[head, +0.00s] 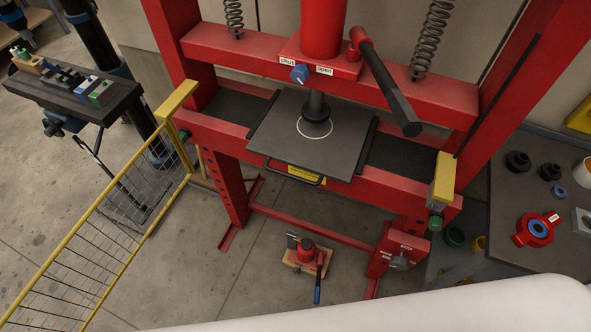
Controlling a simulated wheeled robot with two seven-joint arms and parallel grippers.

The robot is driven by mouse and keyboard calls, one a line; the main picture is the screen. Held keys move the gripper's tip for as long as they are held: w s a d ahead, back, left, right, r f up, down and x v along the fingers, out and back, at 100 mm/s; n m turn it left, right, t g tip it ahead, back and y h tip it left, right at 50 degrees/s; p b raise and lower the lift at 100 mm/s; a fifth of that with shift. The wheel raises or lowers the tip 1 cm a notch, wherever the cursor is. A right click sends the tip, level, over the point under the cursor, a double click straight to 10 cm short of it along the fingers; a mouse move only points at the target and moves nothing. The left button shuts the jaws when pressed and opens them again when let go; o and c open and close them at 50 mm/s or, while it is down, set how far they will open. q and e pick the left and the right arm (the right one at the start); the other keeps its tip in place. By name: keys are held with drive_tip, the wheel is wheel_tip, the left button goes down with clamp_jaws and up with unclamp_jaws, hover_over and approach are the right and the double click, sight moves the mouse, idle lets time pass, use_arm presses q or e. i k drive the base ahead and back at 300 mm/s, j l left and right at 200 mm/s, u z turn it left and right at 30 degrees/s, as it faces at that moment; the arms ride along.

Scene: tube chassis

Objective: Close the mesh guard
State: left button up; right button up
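The mesh guard (109,227) is a yellow frame with thin dark wires, on the left of the head view. It stands swung open, reaching from the left post of the red press (345,172) toward the lower left corner, where the picture cuts it off. A yellow bracket (177,99) sits at its post end. Another yellow bracket (444,177) with a small green part below it sits on the right post. The front of the press is uncovered. Neither of my grippers is in view.
A dark plate (313,136) lies on the press bed under the ram. A lever (384,85) sticks out at the front. A red jack (307,255) stands on the floor below. Benches with parts flank the press, left (95,105) and right (520,200). Floor before the press is mostly clear.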

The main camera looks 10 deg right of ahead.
sight(4, 320)
drive_tip(key=j+z, duration=0.1)
drive_tip(key=j, duration=0.6)
drive_tip(key=j+z, duration=0.1)
drive_tip(key=j, duration=0.65)
drive_tip(key=j+z, duration=0.1)
drive_tip(key=j, duration=0.6)
drive_tip(key=k+j+z, duration=0.1)
drive_tip(key=j, duration=0.6)
drive_tip(key=k+j+z, duration=0.1)
drive_tip(key=j, duration=0.6)
drive_tip(key=j+z, duration=0.1)
drive_tip(key=z, duration=0.9)
drive_tip(key=k+l, duration=0.1)
drive_tip(key=k, duration=0.5)
